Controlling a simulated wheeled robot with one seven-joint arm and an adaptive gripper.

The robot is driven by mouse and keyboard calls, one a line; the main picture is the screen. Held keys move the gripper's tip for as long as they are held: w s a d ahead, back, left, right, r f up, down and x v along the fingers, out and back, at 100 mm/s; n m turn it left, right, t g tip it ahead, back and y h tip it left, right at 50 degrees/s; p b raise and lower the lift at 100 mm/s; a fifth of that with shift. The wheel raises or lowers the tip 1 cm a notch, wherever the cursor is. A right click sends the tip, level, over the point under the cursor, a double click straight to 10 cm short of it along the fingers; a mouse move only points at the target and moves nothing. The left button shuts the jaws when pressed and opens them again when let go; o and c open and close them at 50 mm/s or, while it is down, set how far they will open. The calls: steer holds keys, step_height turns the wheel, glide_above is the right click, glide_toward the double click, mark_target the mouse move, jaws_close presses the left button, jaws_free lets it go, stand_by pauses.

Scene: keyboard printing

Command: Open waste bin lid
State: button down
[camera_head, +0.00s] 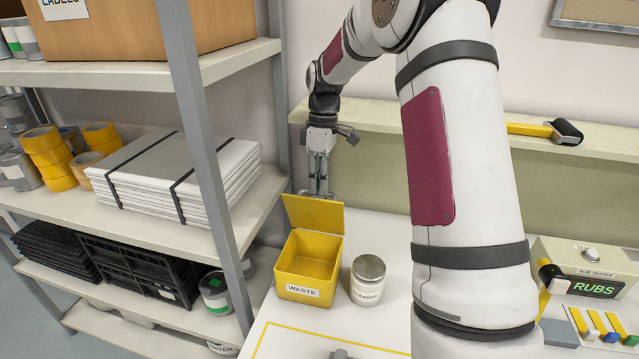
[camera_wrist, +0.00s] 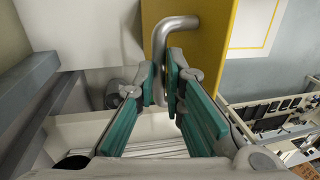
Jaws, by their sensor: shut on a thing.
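The yellow waste bin (camera_head: 308,267) stands on the white table with a "WASTE" label on its front. Its yellow lid (camera_head: 314,213) is raised, tilted up at the back edge, and the bin's inside shows. My gripper (camera_head: 319,191) is just behind and above the lid. In the wrist view the lid (camera_wrist: 208,45) fills the top middle, with a bent metal handle (camera_wrist: 163,38) on it. The teal-padded fingers of my gripper (camera_wrist: 166,88) are closed around the lower end of this handle. The fingertips are partly hidden behind the lid in the head view.
A lidded metal jar (camera_head: 368,280) stands just right of the bin. A grey shelf post (camera_head: 205,150) and loaded shelves are close on the left. A wall ledge (camera_head: 375,118) runs behind my gripper. A rub tester (camera_head: 585,265) sits at the right.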

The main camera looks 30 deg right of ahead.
steer(key=c, duration=2)
jaws_free()
steer(key=shift+s+f, duration=0.3)
steer(key=shift+f, duration=0.6)
steer(key=o, duration=0.3)
steer(key=shift+w+f, duration=0.15)
steer(key=shift+w, duration=0.1)
steer(key=shift+o, duration=0.2)
steer(key=shift+s+r, duration=0.1)
steer(key=shift+r, duration=0.15)
step_height(320, 180, up, 12)
steer(key=w+d, duration=0.1)
steer(key=shift+w+d+f, duration=0.15)
steer(key=shift+w+d, duration=0.15)
steer(key=shift+w, duration=0.1)
